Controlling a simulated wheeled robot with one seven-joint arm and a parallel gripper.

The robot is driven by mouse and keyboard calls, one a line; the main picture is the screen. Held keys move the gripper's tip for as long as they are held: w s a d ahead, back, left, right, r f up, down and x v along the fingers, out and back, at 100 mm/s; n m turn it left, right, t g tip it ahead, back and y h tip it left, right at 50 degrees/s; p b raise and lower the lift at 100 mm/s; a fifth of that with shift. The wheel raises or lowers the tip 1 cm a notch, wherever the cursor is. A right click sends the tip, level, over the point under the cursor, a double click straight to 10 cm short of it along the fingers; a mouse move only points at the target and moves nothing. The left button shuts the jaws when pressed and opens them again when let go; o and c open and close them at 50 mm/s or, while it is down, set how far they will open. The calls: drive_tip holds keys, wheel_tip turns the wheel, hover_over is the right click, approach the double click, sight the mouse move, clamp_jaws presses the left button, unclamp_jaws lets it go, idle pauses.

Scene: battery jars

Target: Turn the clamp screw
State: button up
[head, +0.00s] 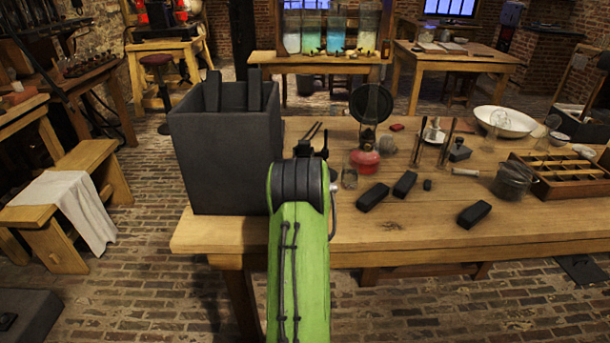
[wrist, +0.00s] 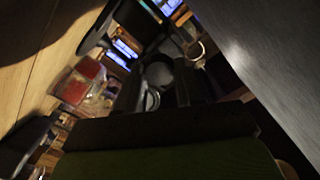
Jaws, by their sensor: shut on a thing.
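A large dark grey box-shaped jar (head: 225,160) stands at the table's left end, with two dark slabs (head: 212,92) rising from its open top. My green arm reaches forward beside the jar's right side. My gripper (head: 314,134) is mostly hidden behind the arm's dark end joint. In the wrist view my gripper (wrist: 165,92) is dark and blurred, close to the jar's grey wall (wrist: 262,65) on the right. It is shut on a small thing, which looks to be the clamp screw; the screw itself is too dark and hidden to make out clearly.
Right of the arm, the wooden table (head: 400,240) holds a red burner (head: 365,160), a round dark disc (head: 371,103), several black blocks (head: 473,214), a white basin (head: 505,121) and a compartment tray (head: 560,190). The table's front middle is clear.

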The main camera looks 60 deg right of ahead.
drive_tip(key=shift+f+n, duration=0.1)
drive_tip(key=shift+n, duration=0.4)
drive_tip(key=o, duration=1)
drive_tip(key=shift+o, duration=0.2)
